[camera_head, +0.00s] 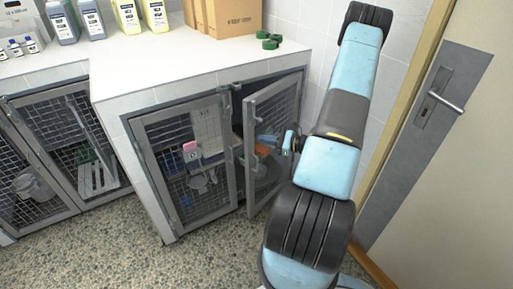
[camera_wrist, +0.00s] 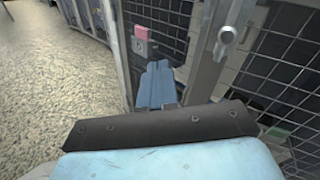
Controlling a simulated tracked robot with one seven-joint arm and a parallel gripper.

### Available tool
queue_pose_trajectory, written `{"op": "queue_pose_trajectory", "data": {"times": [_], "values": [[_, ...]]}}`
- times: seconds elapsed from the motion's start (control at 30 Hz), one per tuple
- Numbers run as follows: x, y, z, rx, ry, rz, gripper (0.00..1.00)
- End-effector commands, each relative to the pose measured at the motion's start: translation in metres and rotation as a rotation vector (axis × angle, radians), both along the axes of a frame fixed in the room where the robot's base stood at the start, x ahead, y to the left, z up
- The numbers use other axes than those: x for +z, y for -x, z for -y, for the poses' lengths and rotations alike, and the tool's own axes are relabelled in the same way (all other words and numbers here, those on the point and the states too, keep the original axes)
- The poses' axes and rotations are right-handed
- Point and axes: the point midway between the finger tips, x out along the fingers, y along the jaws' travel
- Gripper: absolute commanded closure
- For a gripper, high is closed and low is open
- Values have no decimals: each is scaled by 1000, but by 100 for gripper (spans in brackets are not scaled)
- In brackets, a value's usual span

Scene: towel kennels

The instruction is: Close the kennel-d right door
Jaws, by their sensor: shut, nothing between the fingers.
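The kennel under the white counter has two grey-framed mesh doors. Its right door (camera_head: 249,160) stands partly open, its free left edge swung outward from the front. The left door (camera_head: 234,190) looks shut and carries a pink tag (camera_head: 190,147). My gripper (camera_head: 264,139) is shut and empty, with blue fingers in front of the right door's mesh near its free edge. In the wrist view, the gripper's fingers (camera_wrist: 158,68) are together beside the right door's frame bar (camera_wrist: 205,60), which bears a metal latch (camera_wrist: 225,38). I cannot tell whether they touch the door.
More mesh kennels (camera_head: 62,150) stand at the left. Bottles (camera_head: 127,15) and cardboard boxes (camera_head: 232,18) sit on the counter (camera_head: 190,65). A room door with a metal handle (camera_head: 445,101) is close on the right. The speckled floor (camera_head: 190,262) in front is clear.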

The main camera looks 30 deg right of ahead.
Motion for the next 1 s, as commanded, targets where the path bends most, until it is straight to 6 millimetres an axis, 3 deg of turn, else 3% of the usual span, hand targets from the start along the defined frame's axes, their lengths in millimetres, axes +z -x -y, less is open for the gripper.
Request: {"op": "queue_pose_trajectory", "data": {"times": [0.2,0.4,0.67,1.0], "values": [[-65,13,37,-233,-138,-37,100],[-106,25,57,-382,-214,-60,100],[-121,25,62,-439,-240,-68,100],[-121,-23,45,-437,-239,-66,100]]}}
